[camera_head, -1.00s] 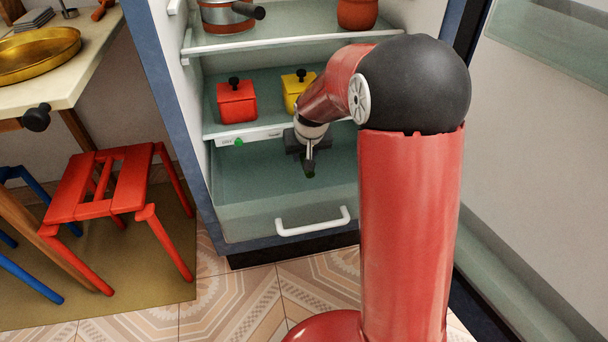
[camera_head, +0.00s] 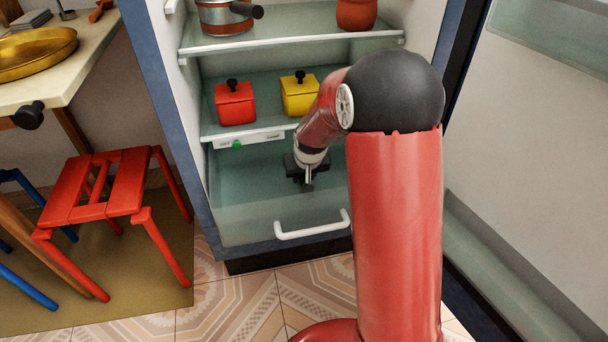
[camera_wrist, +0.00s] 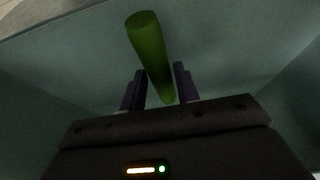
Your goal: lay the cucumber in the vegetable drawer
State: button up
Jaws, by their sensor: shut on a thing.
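The cucumber (camera_wrist: 148,45) is a green stick between the two dark fingers of my gripper (camera_wrist: 160,82) in the wrist view. My gripper is shut on it, and one end sticks out beyond the fingers. In the head view my gripper (camera_head: 307,184) points down inside the clear-fronted vegetable drawer (camera_head: 245,218) at the bottom of the fridge. The cucumber is hidden there behind my gripper. Pale green drawer surfaces surround it in the wrist view. I cannot tell whether the cucumber touches the drawer floor.
A white handle (camera_head: 312,225) runs along the drawer front. The open fridge door (camera_head: 530,160) stands at right. A red stool (camera_head: 105,188) stands at left.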

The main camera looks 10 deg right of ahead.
jog(key=shift+f, duration=0.3)
jog(key=o, duration=1)
jog(key=shift+r, duration=0.15)
jog(key=shift+r, duration=0.35)
jog(key=s+f+p+v, duration=0.1)
jog(key=s+p+v, duration=0.25)
jog(key=v, duration=1.05)
jog(key=s+f+p+v, duration=0.2)
jog(key=s+p+v, duration=0.15)
jog(key=v, duration=1.05)
jog(key=shift+t, duration=0.5)
jog(key=s+r, duration=0.1)
jog(key=s, duration=0.3)
jog(key=s+r, duration=0.1)
jog(key=s, duration=0.3)
jog(key=s+r, duration=0.1)
jog(key=s, duration=0.3)
jog(key=shift+s+r+p, duration=0.2)
jog(key=shift+s+p, duration=0.15)
